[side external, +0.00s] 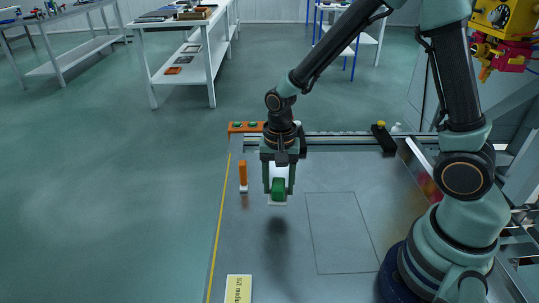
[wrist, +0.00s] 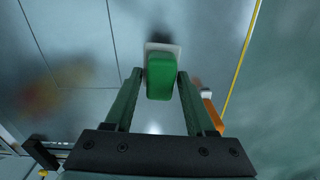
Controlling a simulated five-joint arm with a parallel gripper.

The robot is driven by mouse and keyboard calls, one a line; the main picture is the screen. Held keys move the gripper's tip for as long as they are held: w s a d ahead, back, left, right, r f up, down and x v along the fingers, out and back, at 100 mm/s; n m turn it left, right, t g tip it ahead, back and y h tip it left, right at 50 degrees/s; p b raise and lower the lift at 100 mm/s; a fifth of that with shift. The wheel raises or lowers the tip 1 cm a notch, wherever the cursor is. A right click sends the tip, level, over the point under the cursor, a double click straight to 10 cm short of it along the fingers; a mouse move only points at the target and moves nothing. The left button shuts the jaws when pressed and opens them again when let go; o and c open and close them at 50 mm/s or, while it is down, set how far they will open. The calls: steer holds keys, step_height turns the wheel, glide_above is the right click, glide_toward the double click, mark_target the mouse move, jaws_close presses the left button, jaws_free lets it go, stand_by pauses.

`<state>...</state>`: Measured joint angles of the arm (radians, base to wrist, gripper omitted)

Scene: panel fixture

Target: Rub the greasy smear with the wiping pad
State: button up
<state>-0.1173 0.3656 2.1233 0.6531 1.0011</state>
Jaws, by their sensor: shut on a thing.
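My gripper (side external: 279,184) is shut on the wiping pad, with one finger on each side of its green block (side external: 278,188). The pad's white underside plate (side external: 278,203) shows below the block. In the wrist view the green block (wrist: 161,77) sits between my fingertips, with the white plate (wrist: 174,48) beyond it. A dark, blurred patch (side external: 277,229) lies on the grey panel, on the near side of the pad in the side view. It also shows in the wrist view (wrist: 160,35), partly hidden by the pad. I cannot tell smear from shadow there, nor whether the pad touches the panel.
An orange-handled tool (side external: 243,174) stands left of my gripper. An orange block with green tops (side external: 247,127) sits at the panel's back edge. A black clamp-like part (side external: 383,138) is at back right. A yellow label (side external: 238,289) lies in front. The outlined rectangle (side external: 340,232) is clear.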

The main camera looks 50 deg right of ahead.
steer(key=shift+r, duration=1.65)
